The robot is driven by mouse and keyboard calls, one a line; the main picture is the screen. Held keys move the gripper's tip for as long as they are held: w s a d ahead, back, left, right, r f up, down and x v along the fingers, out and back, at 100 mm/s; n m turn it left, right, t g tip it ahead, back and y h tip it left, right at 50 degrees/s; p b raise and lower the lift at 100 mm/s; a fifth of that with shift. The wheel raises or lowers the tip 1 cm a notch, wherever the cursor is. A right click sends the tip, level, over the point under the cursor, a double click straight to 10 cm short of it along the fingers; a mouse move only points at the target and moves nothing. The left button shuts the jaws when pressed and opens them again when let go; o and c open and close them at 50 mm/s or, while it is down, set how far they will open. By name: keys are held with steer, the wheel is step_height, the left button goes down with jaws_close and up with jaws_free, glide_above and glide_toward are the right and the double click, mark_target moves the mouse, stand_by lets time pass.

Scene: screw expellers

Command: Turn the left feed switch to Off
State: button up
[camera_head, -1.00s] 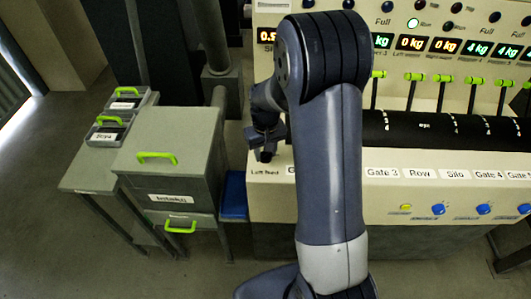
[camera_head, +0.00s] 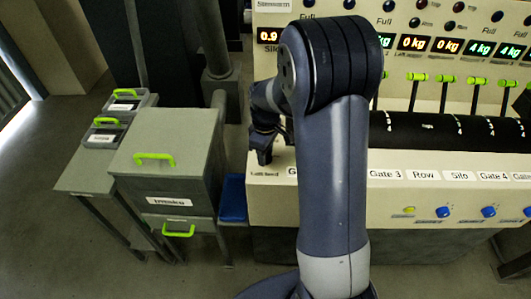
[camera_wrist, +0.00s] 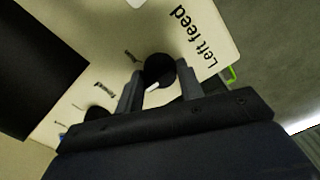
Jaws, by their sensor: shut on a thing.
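The left feed switch (camera_wrist: 157,66) is a round black knob with a white pointer mark, seen in the wrist view beside the printed "Left feed" label (camera_wrist: 194,38). My gripper (camera_wrist: 159,74) has one finger on each side of the knob and is shut on it. The white mark points toward the lower left of the wrist view. A small "Forward" label (camera_wrist: 105,88) sits left of the knob; another small label nearby is too blurred to read. In the head view my gripper (camera_head: 262,150) is at the panel's left end, above the "Left feed" label (camera_head: 264,174), and hides the knob.
Another dark knob (camera_wrist: 95,112) lies to the left on the same panel. A grey cabinet (camera_head: 165,150) with green handles and a blue box (camera_head: 233,197) stand left of the panel. Levers with green handles (camera_head: 447,77) rise on the right. Open floor lies at the left.

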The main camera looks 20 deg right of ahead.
stand_by(0.4)
steer(key=o, duration=1)
step_height(320, 180, up, 11)
steer(key=shift+f+b, duration=0.1)
steer(key=shift+b, duration=0.25)
step_height(320, 180, down, 10)
steer(key=shift+f+p, duration=0.2)
steer(key=shift+p, duration=0.15)
steer(key=shift+f, duration=0.25)
